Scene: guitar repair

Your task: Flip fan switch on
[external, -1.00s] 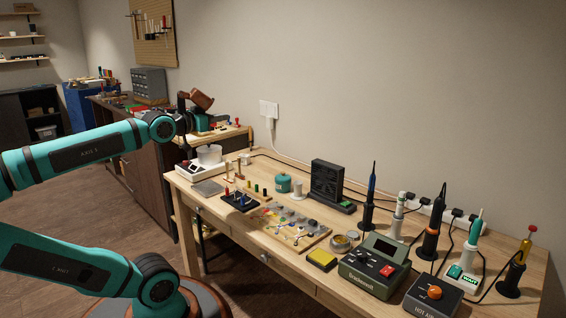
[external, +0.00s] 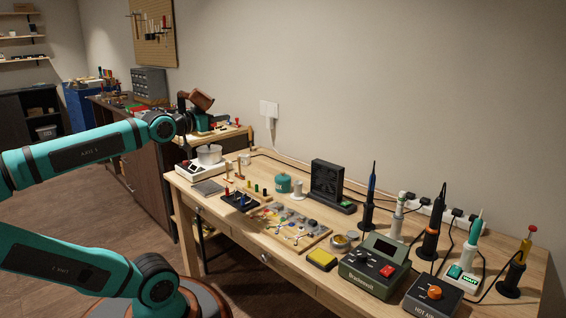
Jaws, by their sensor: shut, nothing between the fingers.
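The black square fan (external: 327,179) stands upright toward the back of the wooden workbench, against the wall side. A small green switch (external: 346,206) sits on the dark base at the fan's right; its on or off position is too small to tell. My arm reaches in from the left. My gripper (external: 185,150) appears small and dark at the bench's far left end, near a white pot, well apart from the fan. It is shut and empty; its fingers are hard to make out.
A white device with a pot (external: 208,155) stands at the bench's left end. A teal pot (external: 283,184) and a white cylinder (external: 298,188) stand left of the fan. A blue-handled tool in a stand (external: 369,205) is close on its right. The air above the bench is clear.

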